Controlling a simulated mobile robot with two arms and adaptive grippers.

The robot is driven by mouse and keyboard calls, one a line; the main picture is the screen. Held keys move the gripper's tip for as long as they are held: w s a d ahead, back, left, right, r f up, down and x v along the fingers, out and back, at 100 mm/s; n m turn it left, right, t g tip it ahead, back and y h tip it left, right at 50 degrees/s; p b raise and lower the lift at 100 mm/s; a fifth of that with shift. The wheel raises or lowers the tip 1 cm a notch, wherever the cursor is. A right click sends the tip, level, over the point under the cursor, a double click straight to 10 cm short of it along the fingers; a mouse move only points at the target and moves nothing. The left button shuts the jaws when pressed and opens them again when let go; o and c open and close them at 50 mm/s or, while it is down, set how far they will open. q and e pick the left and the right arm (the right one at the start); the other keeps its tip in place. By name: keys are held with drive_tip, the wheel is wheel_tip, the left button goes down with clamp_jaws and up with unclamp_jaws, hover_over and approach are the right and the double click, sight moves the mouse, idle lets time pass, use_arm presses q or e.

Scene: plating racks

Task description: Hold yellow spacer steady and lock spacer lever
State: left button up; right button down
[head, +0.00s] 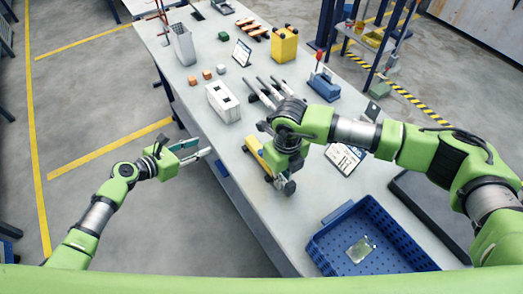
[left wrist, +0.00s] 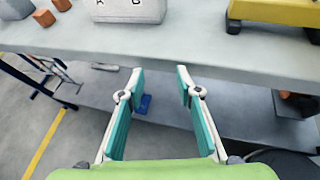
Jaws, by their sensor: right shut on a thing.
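A blue crate (head: 325,242) is at the near end. A blue fixture with a red-tipped lever (head: 323,86) and a yellow box (head: 284,45) stand farther back. Floor left of the table is open.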

use_arm(q)
drive_tip(key=w+a+r+m+t+y, duration=0.25)
drive_tip(key=a+m+y, duration=0.2)
drive_tip(key=m, duration=0.55)
wheel_tip(320, 180, up, 4)
drive_tip(key=d+m+t+h, duration=0.2)
drive_tip(key=m+h, duration=0.1)
drive_tip(key=m, duration=0.7)
drive_tip(key=s+d+r+m+g+h, duration=0.25)
drive_tip(key=s+d+m+h, duration=0.25)
drive_tip(key=s+d+m, duration=0.45)
drive_tip(key=s+d+r+m+g+h, duration=0.1)
drive_tip(key=s+d+m+g+h, duration=0.4)
drive_tip(key=m, duration=0.7)
drive_tip(key=shift+t, duration=0.4)
drive_tip(key=x, duration=0.9)
drive_tip(key=shift+d+f, duration=0.25)
drive_tip(key=shift+d, duration=0.1)
clamp_jaws()
